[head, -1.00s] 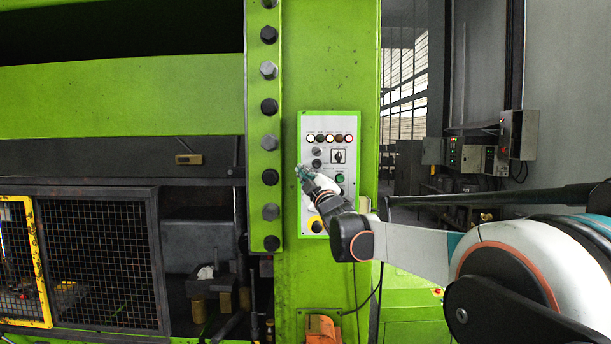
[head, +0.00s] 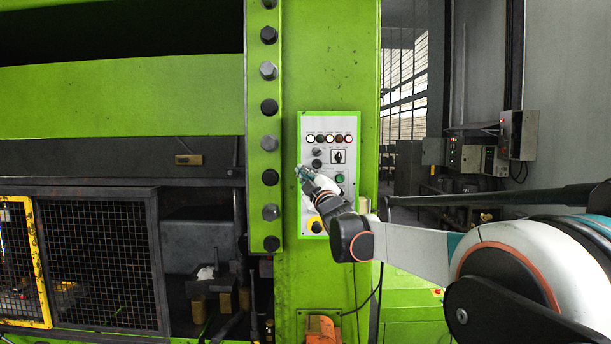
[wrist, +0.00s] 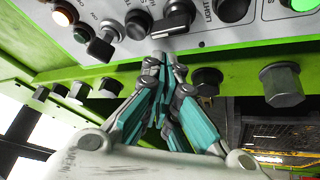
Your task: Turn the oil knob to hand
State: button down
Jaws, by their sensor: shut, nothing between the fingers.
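The control panel (head: 326,128) is on the green press column. In the wrist view, a dark selector knob (wrist: 178,16) with a pale-edged pointer sits just beyond my fingertips; I cannot read a label naming it the oil knob. My gripper hides that spot in the head view. Contact cannot be told.
A black button (wrist: 138,22) sits between the two knobs. Large bolts (head: 270,178) protrude left of the panel, close to my gripper. A mesh guard (head: 100,260) stands further left.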

jog(key=shift+d+b, duration=0.35)
jog(key=shift+d, duration=0.6)
dwell(1.6)
jog(key=shift+d+f+b, duration=0.3)
jog(key=shift+d+b, duration=0.15)
jog(key=shift+b, duration=0.4)
dwell(3.4)
jog(key=shift+a+r, duration=0.2)
jog(key=shift+r, duration=0.05)
dwell(0.4)
